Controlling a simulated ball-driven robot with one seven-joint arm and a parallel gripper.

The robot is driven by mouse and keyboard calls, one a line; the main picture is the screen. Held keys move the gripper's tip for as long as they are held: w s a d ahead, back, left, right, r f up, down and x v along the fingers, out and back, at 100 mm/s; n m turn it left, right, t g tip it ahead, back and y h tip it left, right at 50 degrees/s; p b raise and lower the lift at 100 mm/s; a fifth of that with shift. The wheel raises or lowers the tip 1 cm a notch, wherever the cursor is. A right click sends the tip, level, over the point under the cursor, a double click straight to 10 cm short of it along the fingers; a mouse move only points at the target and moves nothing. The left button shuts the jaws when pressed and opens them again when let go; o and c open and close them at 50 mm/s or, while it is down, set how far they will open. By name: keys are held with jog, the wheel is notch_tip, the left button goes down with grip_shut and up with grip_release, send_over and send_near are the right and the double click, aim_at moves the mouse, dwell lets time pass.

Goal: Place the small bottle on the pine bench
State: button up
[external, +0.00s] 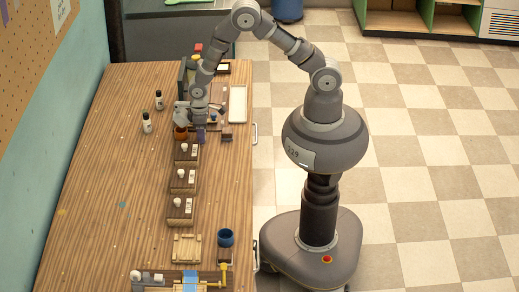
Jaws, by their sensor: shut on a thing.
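My gripper (199,122) is low over the wood-grain tabletop (110,190), pointing down behind the row of dark blocks. It is shut on a small purple-blue item, apparently the small bottle (200,136); its outline is partly hidden by the fingers and too small to read clearly. An amber-brown jar or bottle (181,132) is just left of it. A pale slatted wooden piece (186,248), perhaps the pine bench, lies near the front.
Several dark blocks with white knobs (182,181) form a row down the middle. A blue cup (225,238) and a fixture with blue tape (190,281) are at the front. A white tray (237,104) is at the right edge. The table's left side is mostly clear.

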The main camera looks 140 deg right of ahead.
jog(key=o, duration=1)
jog(key=shift+f, duration=0.1)
jog(key=shift+o, duration=0.2)
notch_tip(320, 180, up, 12)
jog(key=p, duration=0.4)
jog(key=shift+r, duration=0.2)
